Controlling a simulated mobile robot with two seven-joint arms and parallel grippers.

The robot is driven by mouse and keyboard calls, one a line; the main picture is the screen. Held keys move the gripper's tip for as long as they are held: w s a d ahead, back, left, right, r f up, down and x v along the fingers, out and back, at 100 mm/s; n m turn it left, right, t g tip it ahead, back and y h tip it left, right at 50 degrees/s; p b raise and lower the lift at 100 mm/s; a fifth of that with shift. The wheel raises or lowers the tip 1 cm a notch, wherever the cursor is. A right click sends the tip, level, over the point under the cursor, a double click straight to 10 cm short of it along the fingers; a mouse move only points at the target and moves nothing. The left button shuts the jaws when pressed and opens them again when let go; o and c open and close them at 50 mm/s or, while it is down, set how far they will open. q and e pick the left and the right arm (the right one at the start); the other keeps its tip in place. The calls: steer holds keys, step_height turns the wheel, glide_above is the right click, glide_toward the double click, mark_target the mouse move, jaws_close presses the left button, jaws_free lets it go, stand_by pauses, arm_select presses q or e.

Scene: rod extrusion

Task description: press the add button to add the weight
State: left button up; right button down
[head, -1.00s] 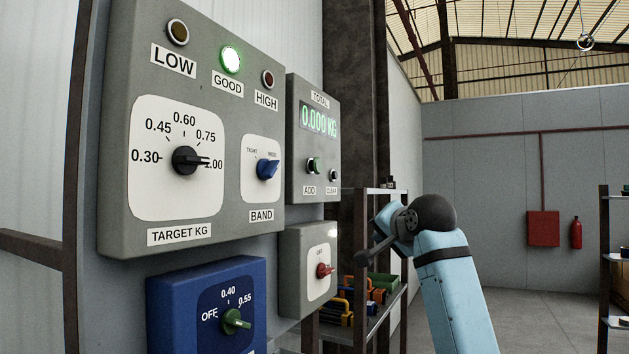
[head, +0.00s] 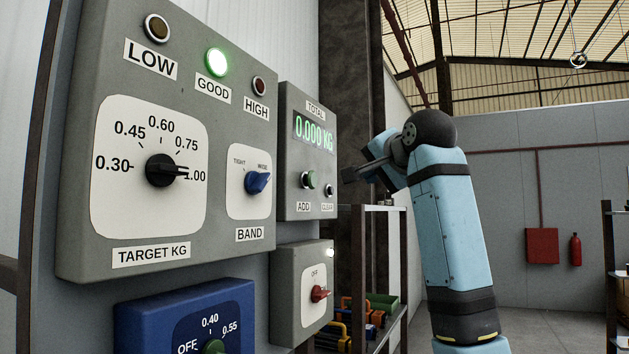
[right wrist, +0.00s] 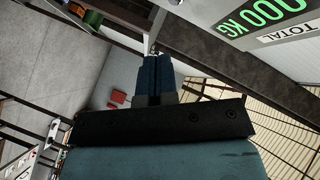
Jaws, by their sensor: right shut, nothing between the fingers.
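The green ADD button (head: 309,180) is on the grey TOTAL box (head: 290,115) in the head view, left of the smaller CLEAR button (head: 329,190). The green display (head: 314,132) reads 0.000 KG; part of it also shows in the right wrist view (right wrist: 272,12). My right gripper (head: 349,175) is to the right of the TOTAL box, at about the height of the buttons, and appears apart from them. In the right wrist view its fingers (right wrist: 155,72) are together with nothing between them. The buttons cannot be made out in that view. My left gripper is not in view.
The larger grey panel (head: 85,215) at left has TARGET KG and BAND knobs, with the green GOOD lamp (head: 216,62) lit. A red-handled switch box (head: 290,290) and a blue box (head: 135,320) are below. A shelf (head: 390,209) stands behind my right arm.

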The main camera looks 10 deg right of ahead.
mark_target(312, 180)
arm_select(q)
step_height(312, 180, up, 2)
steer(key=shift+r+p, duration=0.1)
steer(key=shift+p, duration=0.95)
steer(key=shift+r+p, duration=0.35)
arm_select(e)
steer(key=w+a, duration=0.4)
steer(key=a, duration=0.3)
steer(key=shift+w, duration=0.35)
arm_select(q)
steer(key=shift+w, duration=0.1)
arm_select(e)
steer(key=shift+a, duration=0.1)
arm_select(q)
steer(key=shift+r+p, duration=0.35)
arm_select(e)
steer(key=shift+w+a, duration=0.25)
steer(key=shift+a, duration=0.05)
